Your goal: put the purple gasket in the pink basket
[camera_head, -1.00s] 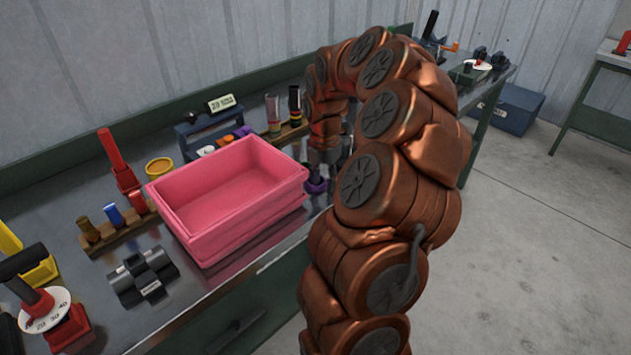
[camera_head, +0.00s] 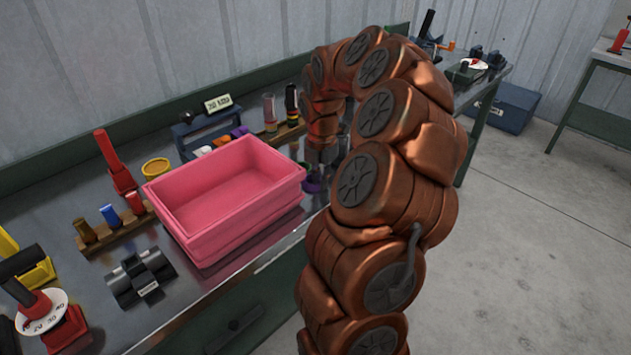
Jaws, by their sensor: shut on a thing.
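The pink basket (camera_head: 232,247) stands on the workbench, open at the top and empty as far as I can see. My gripper (camera_head: 316,174) points down just right of the basket's right end, close to the bench top. It is shut on the purple gasket (camera_head: 312,185), which shows only in part under the fingers. The fingers themselves are small and partly hidden by my copper-coloured arm.
Behind the basket stands a blue-grey rack (camera_head: 207,128) with coloured pieces. A wooden holder (camera_head: 112,231) with coloured cylinders and a black clamp-like part (camera_head: 141,276) lie left of it. The workbench (camera_head: 75,205) has its front edge beside my arm.

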